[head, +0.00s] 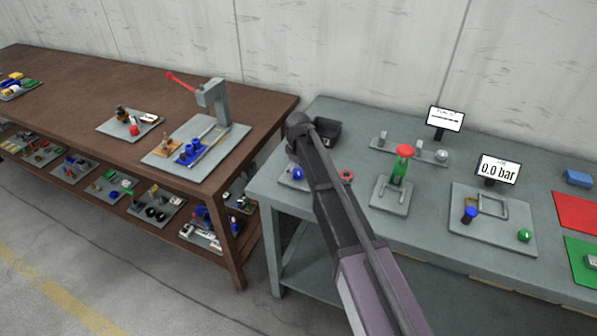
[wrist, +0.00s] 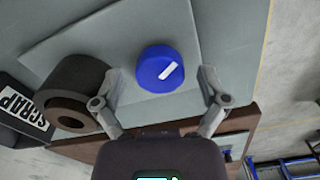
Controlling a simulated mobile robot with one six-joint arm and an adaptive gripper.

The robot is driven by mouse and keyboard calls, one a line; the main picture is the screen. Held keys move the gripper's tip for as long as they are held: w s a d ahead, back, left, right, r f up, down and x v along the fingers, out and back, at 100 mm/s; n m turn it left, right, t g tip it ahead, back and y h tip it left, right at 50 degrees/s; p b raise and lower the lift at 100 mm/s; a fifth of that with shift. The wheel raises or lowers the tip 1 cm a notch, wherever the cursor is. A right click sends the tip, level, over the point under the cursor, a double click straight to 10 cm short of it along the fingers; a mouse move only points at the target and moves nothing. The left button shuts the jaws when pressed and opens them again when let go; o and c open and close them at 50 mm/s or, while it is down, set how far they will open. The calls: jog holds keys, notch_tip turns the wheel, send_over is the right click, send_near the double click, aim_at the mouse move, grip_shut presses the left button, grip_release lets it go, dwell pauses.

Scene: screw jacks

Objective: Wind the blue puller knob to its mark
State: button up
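The blue knob (wrist: 160,68) is round with a white pointer line on its top, which points toward the upper right in the wrist view. It stands on a grey plate (wrist: 112,30). In the head view a blue knob (head: 298,174) shows on the grey bench's left end, beside my arm. My gripper (wrist: 160,80) is open, with one finger on each side of the knob in the picture and visible gaps between. I cannot tell the height between fingertips and knob. In the head view my arm hides the gripper. I cannot make out a mark around the knob.
A dark brown hollow cylinder (wrist: 72,92) and a black box lettered SCRAP (wrist: 22,112) lie left of the gripper in the wrist view. A green post with a red top (head: 401,165) and a pressure display reading 0.0 bar (head: 498,169) stand to the right on the bench.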

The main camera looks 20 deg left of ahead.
jog(key=c, duration=0.9)
jog(key=shift+m, duration=0.3)
jog(key=shift+s+m, duration=0.1)
jog(key=shift+m, duration=2)
jog(key=o, duration=1.1)
jog(key=shift+o, duration=0.2)
jog(key=shift+n, duration=0.4)
